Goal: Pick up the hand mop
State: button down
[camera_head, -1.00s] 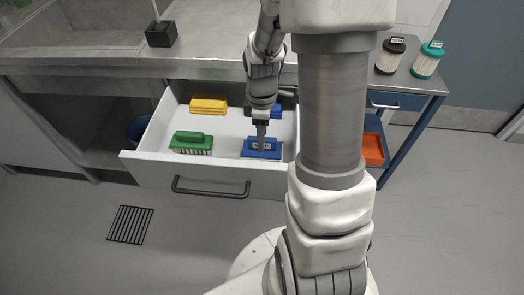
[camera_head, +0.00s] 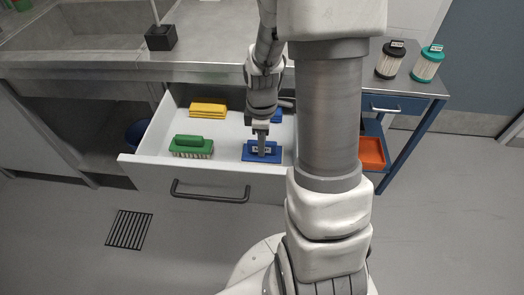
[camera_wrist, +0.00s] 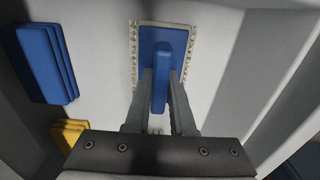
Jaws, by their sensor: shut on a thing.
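The blue hand mop (camera_head: 250,157) lies at the front right of the open white drawer. In the wrist view the hand mop (camera_wrist: 147,42) shows as a blue plate with a pale fringe and a raised blue handle. My gripper (camera_wrist: 161,76) is shut on that handle, one finger on each side. In the head view my gripper (camera_head: 262,146) comes down onto the mop from above. I cannot tell whether the mop is lifted off the drawer floor.
A green brush (camera_head: 190,146) lies at the drawer's front left, with yellow pads (camera_head: 207,110) behind it. Blue pads (camera_wrist: 48,62) lie at the back right. The drawer's front wall (camera_head: 200,178) is close to the mop. A blue cart (camera_head: 410,135) stands to the right.

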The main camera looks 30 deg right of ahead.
notch_tip(320, 180, up, 10)
jog(key=p, duration=0.3)
jog(key=shift+p, duration=0.35)
jog(key=c, duration=1.3)
grip_release()
grip_shut()
jog(key=shift+r, duration=0.1)
